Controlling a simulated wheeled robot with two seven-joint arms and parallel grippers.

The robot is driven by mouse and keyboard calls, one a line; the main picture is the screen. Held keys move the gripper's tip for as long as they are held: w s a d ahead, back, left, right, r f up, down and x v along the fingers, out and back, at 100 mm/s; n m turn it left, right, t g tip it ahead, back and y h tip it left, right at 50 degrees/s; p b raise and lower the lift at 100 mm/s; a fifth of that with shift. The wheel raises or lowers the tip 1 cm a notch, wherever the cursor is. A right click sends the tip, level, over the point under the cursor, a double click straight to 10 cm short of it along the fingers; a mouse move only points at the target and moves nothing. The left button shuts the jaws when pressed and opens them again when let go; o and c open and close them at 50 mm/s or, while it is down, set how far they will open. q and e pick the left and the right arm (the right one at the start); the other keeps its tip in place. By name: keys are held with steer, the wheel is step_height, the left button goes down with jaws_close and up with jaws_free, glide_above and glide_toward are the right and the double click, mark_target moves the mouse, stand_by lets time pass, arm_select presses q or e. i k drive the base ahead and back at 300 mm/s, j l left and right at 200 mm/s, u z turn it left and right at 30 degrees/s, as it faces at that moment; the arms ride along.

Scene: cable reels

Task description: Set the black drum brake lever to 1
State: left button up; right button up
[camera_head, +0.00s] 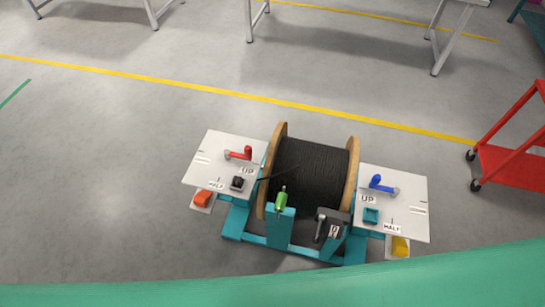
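The black drum (312,172) is a reel of black cable between two round wooden flanges, held in a teal stand (259,238). At the stand's front right is a black lever (319,228) beside a dark housing with a small white label (334,231); the label's marking and the lever's setting are too small to read. To its left, a green-handled lever (282,201) stands upright on a teal post. Which of these is the brake lever is not marked legibly; the black one matches by colour. Neither of my grippers is in view.
The left white panel (205,170) has a red lever (240,154) and an orange part (202,198). The right white panel (408,190) has a blue lever (381,184) and a yellow part (400,246). A red cart (514,163) stands right. Open floor lies left.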

mark_target(316, 240)
steer(key=k+l+z, duration=0.1)
steer(key=k+l, duration=0.3)
steer(key=k, duration=0.2)
steer(key=k+l, duration=0.4)
steer(key=k, duration=0.2)
steer(key=z, duration=0.05)
